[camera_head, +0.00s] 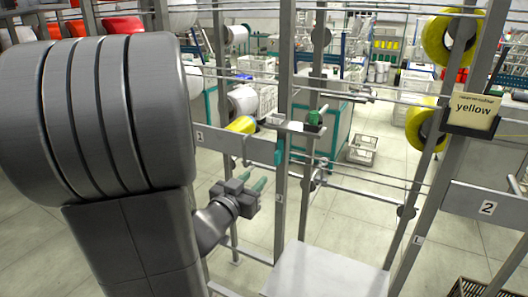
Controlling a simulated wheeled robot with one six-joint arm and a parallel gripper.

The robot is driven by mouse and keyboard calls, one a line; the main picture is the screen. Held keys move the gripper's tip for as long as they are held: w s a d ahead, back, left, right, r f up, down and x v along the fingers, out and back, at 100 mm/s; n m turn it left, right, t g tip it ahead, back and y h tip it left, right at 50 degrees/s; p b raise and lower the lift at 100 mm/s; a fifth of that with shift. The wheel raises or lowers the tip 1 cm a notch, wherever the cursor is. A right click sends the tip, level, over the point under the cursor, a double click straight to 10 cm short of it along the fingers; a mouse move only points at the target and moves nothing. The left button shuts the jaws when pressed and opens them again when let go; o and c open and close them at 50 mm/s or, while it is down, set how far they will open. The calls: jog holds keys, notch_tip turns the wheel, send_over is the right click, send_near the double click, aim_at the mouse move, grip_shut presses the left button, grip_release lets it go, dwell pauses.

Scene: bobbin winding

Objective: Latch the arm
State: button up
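My gripper (254,181) is in the lower middle, with two teal fingers that stand apart with nothing seen between them. A yellow bobbin (242,125) sits at that station. A teal handle-like part (280,151) is on the upright post (283,120) to the right of my gripper and higher. A dark green part (313,118) sits on a small bracket right of the post. I cannot tell which part is the arm to latch, or whether it is latched.
Thin horizontal rails cross the view in front. At right are yellow bobbins (448,39), a "yellow" card (473,108) and a plate marked 2 (487,208). A pale flat surface (325,272) is at lower middle.

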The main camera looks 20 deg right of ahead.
aim_at(276, 156)
jog(key=p+x, duration=0.1)
jog(key=x, duration=1.2)
jog(key=shift+w+d+p, duration=0.15)
jog(key=shift+d+p, duration=0.15)
grip_shut()
